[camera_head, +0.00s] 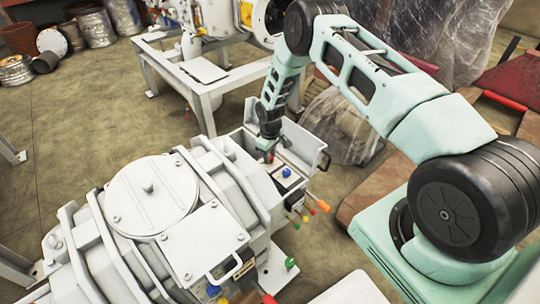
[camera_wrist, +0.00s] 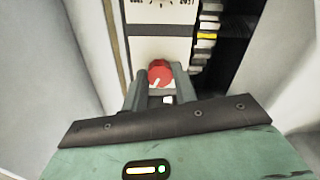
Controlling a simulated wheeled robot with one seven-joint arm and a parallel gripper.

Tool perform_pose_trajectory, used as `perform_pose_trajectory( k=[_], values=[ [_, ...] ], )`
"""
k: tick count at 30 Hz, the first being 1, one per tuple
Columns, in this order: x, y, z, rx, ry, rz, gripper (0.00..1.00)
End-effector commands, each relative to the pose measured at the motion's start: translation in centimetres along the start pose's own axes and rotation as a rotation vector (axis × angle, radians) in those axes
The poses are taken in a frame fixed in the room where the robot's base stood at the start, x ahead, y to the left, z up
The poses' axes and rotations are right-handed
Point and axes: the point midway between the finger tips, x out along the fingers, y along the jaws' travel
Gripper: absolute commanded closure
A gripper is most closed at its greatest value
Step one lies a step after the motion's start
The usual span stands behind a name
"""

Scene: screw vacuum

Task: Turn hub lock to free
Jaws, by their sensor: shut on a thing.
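The hub lock appears to be the round red knob (camera_wrist: 160,74) with a pale pointer mark, set on a cream panel (camera_wrist: 160,48) in the wrist view. My gripper (camera_wrist: 161,80) is shut on this knob, with one grey finger on each side of it. In the head view my gripper (camera_head: 268,152) reaches down into an open white box on the machine, and the knob is only a small red spot there. The pointer slants slightly; which setting it marks I cannot tell.
The box's white open lid (camera_head: 303,150) stands at the right of my gripper. A blue knob (camera_head: 286,172) and several coloured plugs (camera_head: 311,210) are near it. The white machine (camera_head: 150,220) fills the lower left. A dark slot with stacked parts (camera_wrist: 207,40) lies right of the panel.

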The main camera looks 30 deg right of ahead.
Motion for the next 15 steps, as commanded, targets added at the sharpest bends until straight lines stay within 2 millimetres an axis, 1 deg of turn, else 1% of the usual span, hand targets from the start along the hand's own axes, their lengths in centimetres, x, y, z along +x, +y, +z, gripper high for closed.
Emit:
perform_pose_trajectory(
  k=[6, 15],
  values=[
    [-0.07, 0.00, -0.10, 0.182, 0.002, 0.001, 0.95],
    [-0.08, 0.00, -0.11, 0.358, 0.002, 0.001, 0.95]
  ],
)
